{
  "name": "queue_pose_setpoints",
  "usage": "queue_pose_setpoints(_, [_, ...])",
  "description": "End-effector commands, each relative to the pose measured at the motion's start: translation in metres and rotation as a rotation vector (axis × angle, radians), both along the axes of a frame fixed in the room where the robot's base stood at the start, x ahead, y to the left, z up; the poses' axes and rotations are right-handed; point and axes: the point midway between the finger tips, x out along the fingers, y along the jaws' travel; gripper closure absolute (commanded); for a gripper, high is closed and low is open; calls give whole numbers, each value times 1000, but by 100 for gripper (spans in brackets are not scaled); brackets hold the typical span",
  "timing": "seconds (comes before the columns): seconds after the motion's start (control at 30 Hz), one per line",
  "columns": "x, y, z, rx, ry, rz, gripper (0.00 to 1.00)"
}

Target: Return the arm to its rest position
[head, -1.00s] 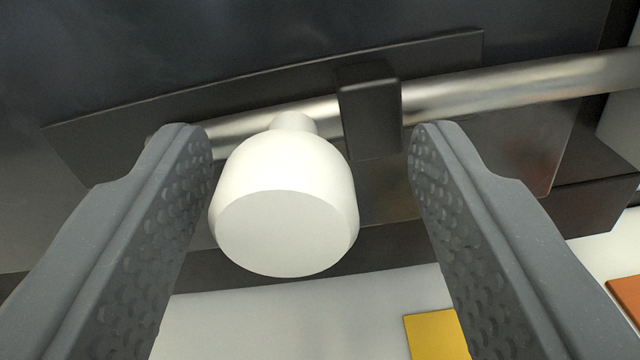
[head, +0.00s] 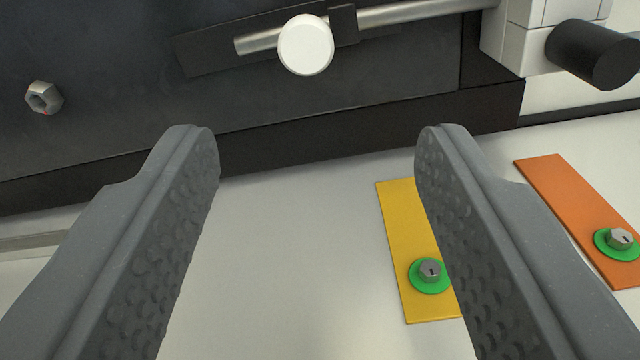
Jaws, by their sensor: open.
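My gripper (head: 320,150) is open, with its two grey textured fingers wide apart and nothing between them but the white surface and dark panel beyond. A white knob (head: 306,45) on a metal rod (head: 410,17) is ahead, above the fingertips in the picture and clear of them. The rod lies along a dark panel (head: 120,90) and passes through a dark bracket (head: 344,25).
A hex nut (head: 43,97) sits on the panel at left. A white block (head: 518,45) with a black cylinder (head: 592,54) is upper right. A yellow plate (head: 405,225) and an orange plate (head: 575,210), each with a bolt, lie on the white surface (head: 290,270).

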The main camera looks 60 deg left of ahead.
Motion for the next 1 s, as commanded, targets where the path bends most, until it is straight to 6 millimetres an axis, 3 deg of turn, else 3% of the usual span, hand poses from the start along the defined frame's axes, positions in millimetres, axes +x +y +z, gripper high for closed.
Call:
queue_pose_setpoints(0.47, [0,-2,0,-2,-1,-4,49])
queue_pose_setpoints(0.63, [21,-13,10,-83,-57,-90,49])
queue_pose_setpoints(0.73, [45,-31,33,-184,-125,-220,49])
queue_pose_setpoints(0.83, [66,-56,68,-282,-193,-382,49])
queue_pose_setpoints(1.0, [72,-97,134,-384,-248,-647,49])
